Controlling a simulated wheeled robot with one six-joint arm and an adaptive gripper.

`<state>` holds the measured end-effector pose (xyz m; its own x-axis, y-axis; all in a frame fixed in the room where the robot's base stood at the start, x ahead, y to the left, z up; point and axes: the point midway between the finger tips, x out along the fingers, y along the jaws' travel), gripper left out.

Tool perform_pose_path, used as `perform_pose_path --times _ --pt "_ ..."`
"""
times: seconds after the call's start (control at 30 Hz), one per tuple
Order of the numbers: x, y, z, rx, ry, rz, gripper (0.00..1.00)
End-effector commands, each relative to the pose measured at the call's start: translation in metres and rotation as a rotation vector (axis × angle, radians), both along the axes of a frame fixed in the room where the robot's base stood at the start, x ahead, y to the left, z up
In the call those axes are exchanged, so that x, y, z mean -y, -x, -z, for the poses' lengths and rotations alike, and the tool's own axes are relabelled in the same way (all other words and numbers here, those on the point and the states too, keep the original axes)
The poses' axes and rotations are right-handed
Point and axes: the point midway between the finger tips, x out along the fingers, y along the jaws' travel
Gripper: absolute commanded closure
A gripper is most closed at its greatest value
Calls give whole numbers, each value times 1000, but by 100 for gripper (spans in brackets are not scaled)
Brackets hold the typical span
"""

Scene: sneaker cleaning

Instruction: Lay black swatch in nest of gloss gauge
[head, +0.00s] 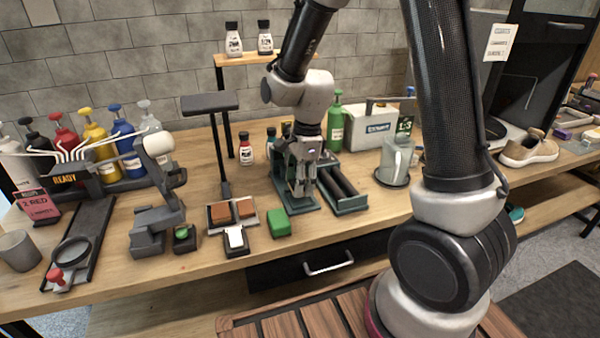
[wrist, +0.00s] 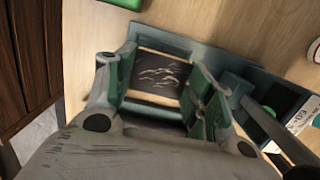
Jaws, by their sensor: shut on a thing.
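The black swatch (wrist: 160,72) is a dark square with pale scuff marks and a light edge, seen between my fingers in the wrist view. My gripper (wrist: 160,88) is shut on it, one finger at each side. In the head view my gripper (head: 303,190) points down over the dark green gauge (head: 297,204), low above its base plate. In the wrist view the gauge's plate (wrist: 207,54) shows behind and right of the swatch. The nest is hidden under the swatch and fingers, and I cannot tell whether the swatch touches it.
A green block (head: 279,223) stands just left of the gauge; a tray with brown blocks (head: 221,213) is further left. A dark roller unit (head: 344,190) stands close on the right, with a grey jug (head: 394,160) beyond it. Bottles stand behind. Bare table lies in front.

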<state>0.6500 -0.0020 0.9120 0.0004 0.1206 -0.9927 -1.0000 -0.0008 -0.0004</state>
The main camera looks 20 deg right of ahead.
Motion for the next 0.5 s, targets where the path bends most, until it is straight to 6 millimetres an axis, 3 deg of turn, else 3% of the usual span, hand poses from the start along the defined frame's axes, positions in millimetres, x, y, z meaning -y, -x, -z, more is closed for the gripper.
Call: perform_pose_path --times 0.5 --pt "0 0 10 0 0 1 63"
